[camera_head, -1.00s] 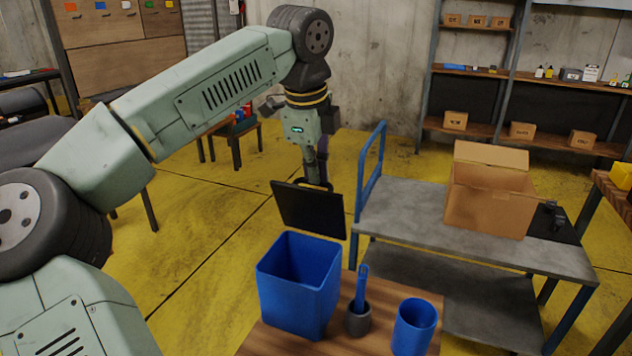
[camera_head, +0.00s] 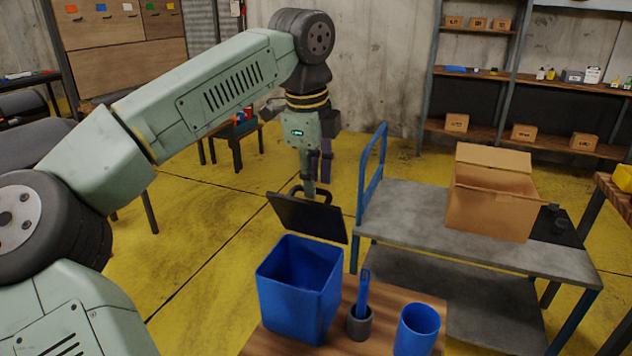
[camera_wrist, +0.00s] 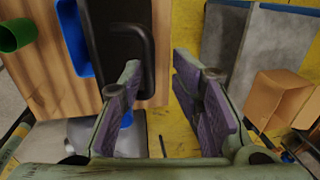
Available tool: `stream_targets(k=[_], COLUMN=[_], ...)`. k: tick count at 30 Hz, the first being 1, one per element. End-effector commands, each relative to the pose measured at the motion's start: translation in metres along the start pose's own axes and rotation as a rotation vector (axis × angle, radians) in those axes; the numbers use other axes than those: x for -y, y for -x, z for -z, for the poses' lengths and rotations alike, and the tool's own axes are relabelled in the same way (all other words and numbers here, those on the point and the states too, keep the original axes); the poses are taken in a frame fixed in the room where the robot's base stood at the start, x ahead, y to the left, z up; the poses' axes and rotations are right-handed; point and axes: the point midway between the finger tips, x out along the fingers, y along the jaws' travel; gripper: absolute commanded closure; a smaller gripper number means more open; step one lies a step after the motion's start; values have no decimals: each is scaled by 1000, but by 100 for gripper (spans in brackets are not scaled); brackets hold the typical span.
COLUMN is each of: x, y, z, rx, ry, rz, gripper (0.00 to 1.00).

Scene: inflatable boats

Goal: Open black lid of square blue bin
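The square blue bin (camera_head: 299,300) stands on a wooden table, its mouth uncovered. Its black lid (camera_head: 308,218) is swung up at the bin's far edge and leans back, with a black loop handle (camera_head: 327,194) on its far side. The lid and handle (camera_wrist: 148,50) also show in the wrist view, with a blue strip of the bin (camera_wrist: 75,38) beside them. My gripper (camera_head: 318,172) is above and behind the lid. In the wrist view its purple-padded fingers (camera_wrist: 160,92) are wide apart with nothing gripped. The handle lies near the left finger; I cannot tell whether they touch.
A grey holder (camera_head: 360,322) with a blue stick in it and a blue cup (camera_head: 417,328) stand right of the bin. A grey cart (camera_head: 420,215) with a cardboard box (camera_head: 490,205) is further right. Yellow floor behind the lid is clear.

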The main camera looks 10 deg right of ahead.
Motion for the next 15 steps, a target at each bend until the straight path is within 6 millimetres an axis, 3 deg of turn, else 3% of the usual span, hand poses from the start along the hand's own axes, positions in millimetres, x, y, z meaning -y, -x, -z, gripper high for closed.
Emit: stream_targets(k=[9,15], x=[0,0], y=[68,97], z=[1,2], rx=[0,-4], ry=[0,-4], rz=[3,1], gripper=[70,70])
